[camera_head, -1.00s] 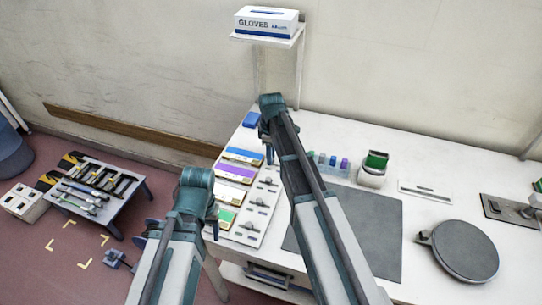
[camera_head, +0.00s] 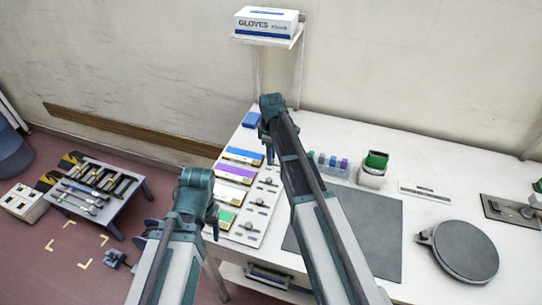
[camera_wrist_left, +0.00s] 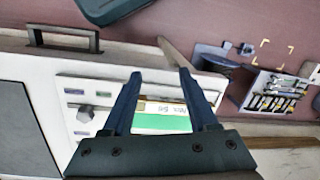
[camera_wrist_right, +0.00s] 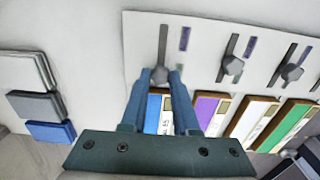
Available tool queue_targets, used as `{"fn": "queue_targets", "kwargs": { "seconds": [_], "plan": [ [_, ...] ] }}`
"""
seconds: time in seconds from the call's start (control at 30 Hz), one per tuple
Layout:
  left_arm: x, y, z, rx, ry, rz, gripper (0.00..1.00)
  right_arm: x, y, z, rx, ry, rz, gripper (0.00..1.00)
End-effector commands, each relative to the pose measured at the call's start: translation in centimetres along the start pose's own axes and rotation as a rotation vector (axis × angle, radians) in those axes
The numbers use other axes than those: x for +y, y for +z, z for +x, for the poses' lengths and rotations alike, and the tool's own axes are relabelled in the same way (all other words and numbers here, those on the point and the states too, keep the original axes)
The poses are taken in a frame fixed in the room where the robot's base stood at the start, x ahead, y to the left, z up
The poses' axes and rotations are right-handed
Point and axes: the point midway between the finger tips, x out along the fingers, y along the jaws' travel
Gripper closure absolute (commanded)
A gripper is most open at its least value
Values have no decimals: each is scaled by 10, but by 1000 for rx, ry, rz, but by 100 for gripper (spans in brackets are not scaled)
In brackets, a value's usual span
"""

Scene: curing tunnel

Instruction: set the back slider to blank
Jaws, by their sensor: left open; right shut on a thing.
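The white slider panel (camera_wrist_right: 207,35) has a row of slots with grey knobs, coloured cards beside them and small purplish labels. The back slider's knob (camera_wrist_right: 160,74) is beside the blue card (camera_wrist_right: 152,112), at the card-side end of its slot in the right wrist view. My right gripper (camera_wrist_right: 161,78) is shut on this knob. In the head view my right gripper (camera_head: 268,153) is at the panel's back end and its arm hides part of it. My left gripper (camera_wrist_left: 160,73) is open and empty, near the front green card (camera_wrist_left: 160,123).
Other knobs sit beside the purple card (camera_wrist_right: 208,108) and the white card. A blue block (camera_head: 251,119) lies behind the panel. A grey mat (camera_head: 370,235) lies right of it. A low tool table (camera_head: 75,208) stands at left.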

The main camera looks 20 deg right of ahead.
Motion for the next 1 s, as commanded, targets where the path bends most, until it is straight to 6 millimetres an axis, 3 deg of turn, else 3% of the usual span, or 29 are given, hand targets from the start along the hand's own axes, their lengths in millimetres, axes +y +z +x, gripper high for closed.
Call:
{"fn": "queue_targets", "kwargs": {
  "seconds": [0.37, 0.6, 0.83, 0.87, 1.0],
  "plan": [
    [0, 0, 0, 0, 0, 0, 41, 0, 0, 0, 0, 0, 0, 100],
    [0, 0, 0, 0, 0, 0, 41, -1, 23, 0, 0, 0, 2, 100],
    [0, 0, 0, 0, 0, 0, 41, 0, 22, 0, 0, 0, 0, 100],
    [0, 0, 0, 0, 0, 0, 41, 0, 22, 0, 0, 0, 0, 66],
    [0, 0, 0, 0, 0, 0, 41, 0, 22, 0, 0, 0, 0, 41]
  ]
}}
